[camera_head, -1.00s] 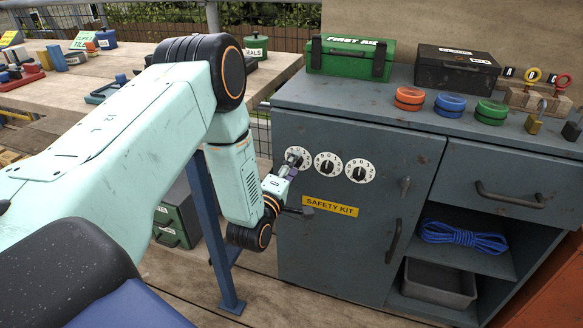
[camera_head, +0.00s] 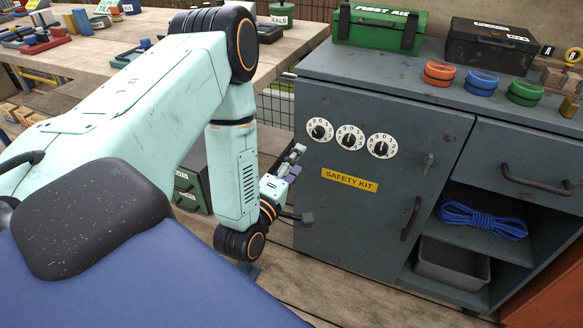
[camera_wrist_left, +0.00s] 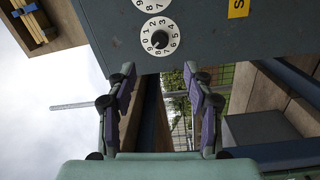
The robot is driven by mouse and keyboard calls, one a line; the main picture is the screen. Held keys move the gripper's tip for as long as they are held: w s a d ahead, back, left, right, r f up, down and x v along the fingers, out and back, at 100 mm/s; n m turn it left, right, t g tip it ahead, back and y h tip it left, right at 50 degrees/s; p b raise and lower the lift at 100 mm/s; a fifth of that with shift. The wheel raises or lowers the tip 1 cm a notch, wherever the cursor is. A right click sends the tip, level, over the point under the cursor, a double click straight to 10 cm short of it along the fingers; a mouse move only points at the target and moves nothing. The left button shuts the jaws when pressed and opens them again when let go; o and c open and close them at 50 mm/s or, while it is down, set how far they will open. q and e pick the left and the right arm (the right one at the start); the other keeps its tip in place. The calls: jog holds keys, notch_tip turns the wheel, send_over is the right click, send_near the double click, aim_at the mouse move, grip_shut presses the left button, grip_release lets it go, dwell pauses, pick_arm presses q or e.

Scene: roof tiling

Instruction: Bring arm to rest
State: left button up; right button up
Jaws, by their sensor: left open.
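My left arm (camera_head: 232,170) comes in from the left and bends down at its elbow. My left gripper (camera_head: 299,185) is open and empty, just left of the grey cabinet (camera_head: 335,230). In the left wrist view the two purple-padded fingers of the gripper (camera_wrist_left: 160,84) stand apart with nothing between them. The cabinet door carries three white number dials, the left one (camera_head: 320,130) nearest to the gripper and apart from it. A dial (camera_wrist_left: 160,37) also shows beyond the fingertips in the left wrist view. My right gripper is not in view.
A yellow safety-kit label (camera_head: 349,180) and a door handle (camera_head: 411,219) are on the cabinet front. A green first-aid box (camera_head: 379,28) and coloured round tins stand on top. A wooden workbench (camera_head: 140,22) with several items is behind my arm. Blue rope (camera_head: 483,219) lies on a shelf.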

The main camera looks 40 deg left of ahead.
pick_arm(q)
jog(key=shift+s+d, duration=0.15)
jog(key=shift+s, duration=0.7)
jog(key=s+d+f+m+g+h+p, duration=0.1)
jog(key=s+d+f+m+g+h, duration=0.15)
jog(key=s+f+m+g, duration=0.35)
jog(key=s+d+f+m+g+h+p, duration=0.1)
jog(key=s+d+f+m+g, duration=0.35)
jog(key=f, duration=0.35)
jog(key=s+d+r+m+g+p, duration=0.1)
jog(key=s+d+m+g+p, duration=0.1)
jog(key=s, duration=0.6)
jog(key=s+d+r+m+g+p, duration=0.1)
jog(key=s+d+m+g+p, duration=0.1)
jog(key=s+m+g, duration=0.3)
jog(key=s+p, duration=0.1)
jog(key=s, duration=0.3)
jog(key=shift+s+r, duration=0.25)
jog(key=shift+r, duration=0.05)
jog(key=shift+d+m+g, duration=0.1)
jog(key=shift+m+g, duration=0.15)
